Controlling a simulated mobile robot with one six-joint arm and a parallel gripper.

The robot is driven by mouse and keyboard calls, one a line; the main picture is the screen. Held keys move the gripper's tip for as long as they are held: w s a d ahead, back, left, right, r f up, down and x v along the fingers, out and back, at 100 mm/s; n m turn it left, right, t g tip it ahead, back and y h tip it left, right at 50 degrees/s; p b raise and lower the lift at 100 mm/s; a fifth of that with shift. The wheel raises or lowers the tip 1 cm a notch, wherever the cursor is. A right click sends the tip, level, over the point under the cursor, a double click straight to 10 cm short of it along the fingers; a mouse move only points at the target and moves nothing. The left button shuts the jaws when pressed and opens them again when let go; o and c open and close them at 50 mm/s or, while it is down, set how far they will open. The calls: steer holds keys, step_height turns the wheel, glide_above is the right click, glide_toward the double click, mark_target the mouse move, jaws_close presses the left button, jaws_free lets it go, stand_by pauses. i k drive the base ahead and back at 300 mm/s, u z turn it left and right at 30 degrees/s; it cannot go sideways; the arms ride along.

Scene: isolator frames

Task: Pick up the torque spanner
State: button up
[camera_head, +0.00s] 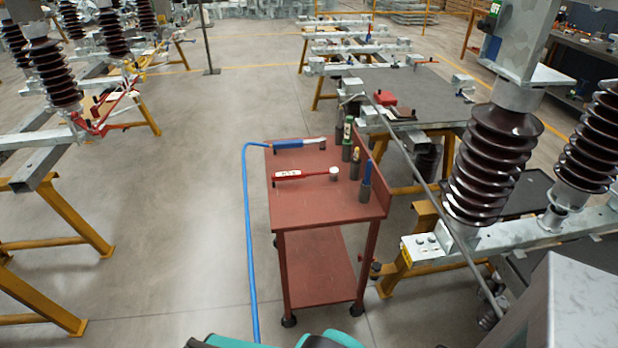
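A tool with a red handle, a pale label and a round silver head, which looks like the torque spanner (303,176), lies across the top of a red trolley (302,205). Its handle end points left and its head points right. It lies flat and nothing covers it. My gripper is not in view.
A blue tool (297,144) with a blue hose (248,230) running to the floor lies at the trolley's back. Upright bottles or tools, one blue-topped (366,182), stand along its right side. Brown insulators (494,165) on a frame stand right.

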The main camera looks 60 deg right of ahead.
mark_target(333, 172)
steer(key=i, duration=0.85)
steer(key=u, duration=0.05)
